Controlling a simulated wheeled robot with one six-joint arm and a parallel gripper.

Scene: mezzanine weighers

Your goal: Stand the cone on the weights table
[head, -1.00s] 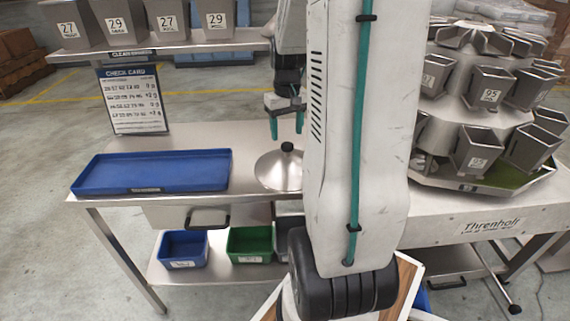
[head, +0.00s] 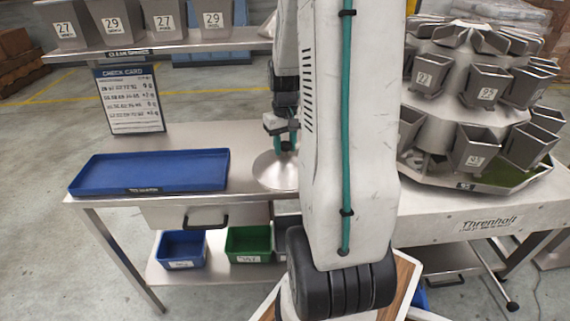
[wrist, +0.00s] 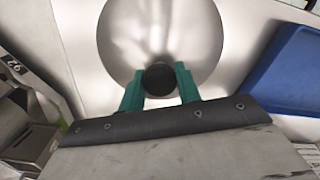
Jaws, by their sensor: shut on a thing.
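The cone (head: 272,172) is a wide, shallow, shiny metal cone with a black knob on top. It stands upright on the steel table (head: 250,136), to the right of the blue tray. My gripper (head: 283,143) is above it with green fingers shut on the knob. In the wrist view the cone (wrist: 160,30) fills the top middle, and my gripper (wrist: 160,82) has one finger on each side of the black knob. My arm hides the cone's right edge in the head view. I cannot tell whether the cone's rim touches the tabletop.
A blue tray (head: 150,172) lies left of the cone, with a check card (head: 130,98) behind it. A shelf (head: 150,48) with numbered grey bins runs along the back. The multi-bucket weigher (head: 470,110) stands at right. Blue (head: 181,250) and green (head: 248,244) bins sit below.

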